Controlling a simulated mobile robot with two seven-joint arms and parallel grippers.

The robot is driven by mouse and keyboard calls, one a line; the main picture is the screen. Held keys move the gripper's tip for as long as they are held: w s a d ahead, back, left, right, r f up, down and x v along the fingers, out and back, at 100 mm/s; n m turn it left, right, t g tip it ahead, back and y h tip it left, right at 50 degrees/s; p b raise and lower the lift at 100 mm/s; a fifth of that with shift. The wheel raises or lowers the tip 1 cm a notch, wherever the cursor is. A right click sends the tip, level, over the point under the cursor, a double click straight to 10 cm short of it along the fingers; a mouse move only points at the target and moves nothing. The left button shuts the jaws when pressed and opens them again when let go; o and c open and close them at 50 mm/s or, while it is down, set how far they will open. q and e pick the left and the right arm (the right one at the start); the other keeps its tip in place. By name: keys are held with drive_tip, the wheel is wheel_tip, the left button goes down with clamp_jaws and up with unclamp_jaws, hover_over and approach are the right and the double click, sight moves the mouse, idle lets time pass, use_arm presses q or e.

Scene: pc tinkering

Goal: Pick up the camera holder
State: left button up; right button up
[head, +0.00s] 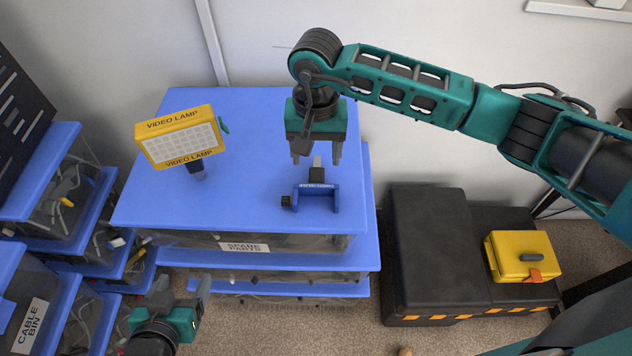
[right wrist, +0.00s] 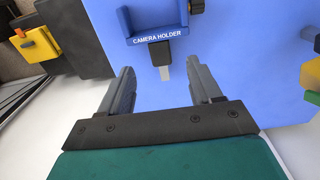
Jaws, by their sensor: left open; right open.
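The camera holder (head: 322,199) is a dark blue U-shaped bracket with a black knob and a short black and grey stem. It lies on the blue lid of the spare parts bin (head: 240,120). In the right wrist view the camera holder (right wrist: 157,35) shows its label, with its stem pointing toward the jaws. My right gripper (head: 316,160) is open above the lid, just behind the holder. Its fingers (right wrist: 165,88) are apart, with the stem's tip ahead between them, and nothing is held. My left gripper (head: 197,292) is open and empty, low in front of the bins.
A yellow video lamp (head: 180,137) stands on the same lid at the left. Cable bins (head: 32,312) stand along the left. A black case (head: 430,240) and a yellow box (head: 522,256) are at the right. The lid between lamp and holder is clear.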

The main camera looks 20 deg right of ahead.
sight(316, 175)
drive_tip(key=shift+w+f, duration=0.1)
drive_tip(key=shift+f, duration=3.05)
drive_tip(key=shift+c, duration=0.3)
clamp_jaws()
drive_tip(key=shift+r, duration=0.1)
